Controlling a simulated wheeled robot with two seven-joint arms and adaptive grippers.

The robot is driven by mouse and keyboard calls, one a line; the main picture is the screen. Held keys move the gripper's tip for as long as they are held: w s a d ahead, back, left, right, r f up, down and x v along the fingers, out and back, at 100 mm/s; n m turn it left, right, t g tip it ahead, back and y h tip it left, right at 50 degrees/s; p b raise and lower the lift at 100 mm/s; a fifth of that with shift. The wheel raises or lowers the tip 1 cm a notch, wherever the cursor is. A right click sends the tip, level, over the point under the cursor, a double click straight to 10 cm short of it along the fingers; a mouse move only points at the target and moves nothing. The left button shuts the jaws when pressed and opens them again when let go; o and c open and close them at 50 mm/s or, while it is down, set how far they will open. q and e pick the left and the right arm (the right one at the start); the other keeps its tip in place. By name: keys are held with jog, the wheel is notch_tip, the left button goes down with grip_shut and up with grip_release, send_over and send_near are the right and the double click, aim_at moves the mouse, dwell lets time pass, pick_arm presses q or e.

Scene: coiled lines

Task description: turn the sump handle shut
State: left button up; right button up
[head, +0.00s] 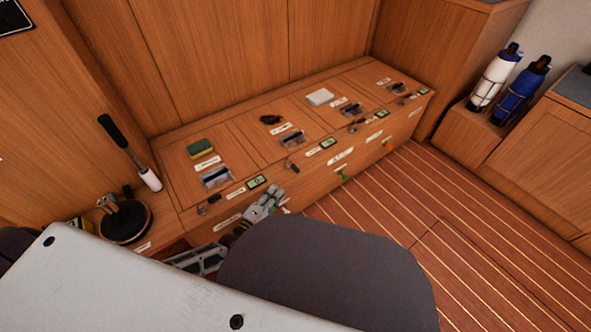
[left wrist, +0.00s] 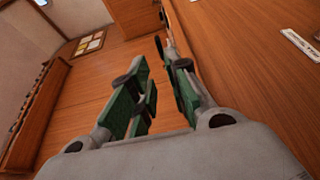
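Small coloured handles stick out of the front of the low wooden locker: a pale one (head: 286,210), a green one (head: 342,175) and an orange one (head: 388,147). Their labels are too small to read, so I cannot tell which is the sump handle. My left gripper (head: 268,203) is at the locker front, close beside the pale handle; I cannot tell whether it touches. In the left wrist view, its green-padded fingers (left wrist: 160,75) stand apart with bare wood showing between them. No handle shows clearly there. My right gripper is not in view.
The locker top (head: 235,145) carries latches, labels, a green-yellow sponge (head: 200,148) and a white block (head: 320,96). A black-handled lever (head: 135,150) and a dark coiled line (head: 125,222) are at left. White (head: 495,78) and blue (head: 522,90) bottles stand at right. The striped floor (head: 440,220) is clear.

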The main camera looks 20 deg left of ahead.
aim_at(295, 168)
pick_arm(q)
jog(key=b+x, duration=0.4)
jog(key=x, duration=0.9)
jog(key=shift+s, duration=0.1)
jog(key=shift+w+d, duration=0.15)
jog(key=shift+w, duration=0.2)
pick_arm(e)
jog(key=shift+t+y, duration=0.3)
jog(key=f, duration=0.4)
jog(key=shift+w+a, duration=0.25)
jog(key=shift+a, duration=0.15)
pick_arm(q)
jog(key=shift+c, duration=0.3)
grip_shut()
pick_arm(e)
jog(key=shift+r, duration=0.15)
